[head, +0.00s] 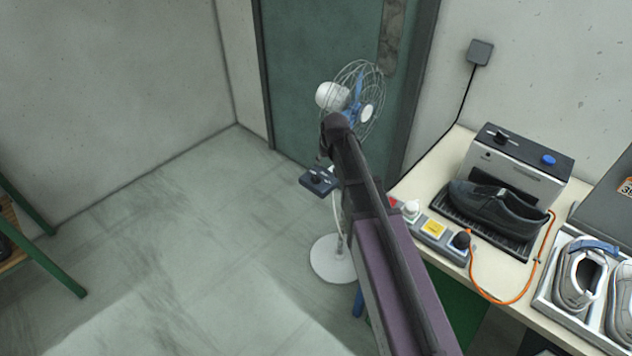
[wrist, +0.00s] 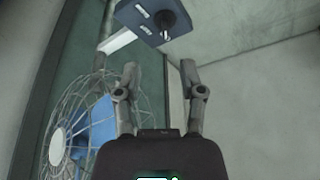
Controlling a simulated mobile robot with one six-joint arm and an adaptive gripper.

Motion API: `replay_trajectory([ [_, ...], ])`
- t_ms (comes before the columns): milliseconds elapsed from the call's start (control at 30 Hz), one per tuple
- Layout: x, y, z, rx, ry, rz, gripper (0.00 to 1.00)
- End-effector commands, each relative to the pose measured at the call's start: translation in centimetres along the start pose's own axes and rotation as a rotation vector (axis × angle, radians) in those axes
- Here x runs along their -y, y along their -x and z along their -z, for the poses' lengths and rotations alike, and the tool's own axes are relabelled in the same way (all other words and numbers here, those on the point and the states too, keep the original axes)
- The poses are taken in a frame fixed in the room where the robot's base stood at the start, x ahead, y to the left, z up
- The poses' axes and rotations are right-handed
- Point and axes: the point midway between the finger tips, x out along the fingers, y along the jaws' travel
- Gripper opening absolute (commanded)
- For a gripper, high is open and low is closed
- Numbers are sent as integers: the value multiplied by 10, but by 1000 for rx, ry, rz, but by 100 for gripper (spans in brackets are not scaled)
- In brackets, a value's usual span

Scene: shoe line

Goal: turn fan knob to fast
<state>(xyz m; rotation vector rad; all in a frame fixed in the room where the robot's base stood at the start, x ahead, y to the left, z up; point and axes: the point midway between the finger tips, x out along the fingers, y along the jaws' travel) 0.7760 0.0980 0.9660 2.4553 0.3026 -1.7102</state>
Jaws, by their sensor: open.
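The fan (head: 366,114) stands on a white round base (head: 328,262) in front of the green door. Its blue control box (head: 313,184) sits on the pole below the fan head, with a dark knob (head: 316,175) on top. In the wrist view the control box (wrist: 135,14) and its black knob (wrist: 165,19) show at the top, beyond the fingertips. My gripper (wrist: 159,68) is open and empty, its two fingers apart and clear of the knob. In the head view my arm covers most of the gripper. The knob's exact setting is too small to read.
A workbench (head: 487,268) on the right holds a grey machine (head: 520,165), a dark shoe (head: 497,208), a switch strip (head: 432,232) and an orange cable (head: 497,300). The wire fan cage (wrist: 70,145) is close left of my gripper. The floor left of the fan is clear.

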Motion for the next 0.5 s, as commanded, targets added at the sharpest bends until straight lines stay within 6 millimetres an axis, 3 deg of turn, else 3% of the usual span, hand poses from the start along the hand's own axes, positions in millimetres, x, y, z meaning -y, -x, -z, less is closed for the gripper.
replay_trajectory([
  [33, 3, -10, 12, -15, 11, 2, 51],
  [133, 7, -14, 21, -34, 23, 4, 51],
  [500, 9, -14, 22, -39, 26, 5, 51],
])
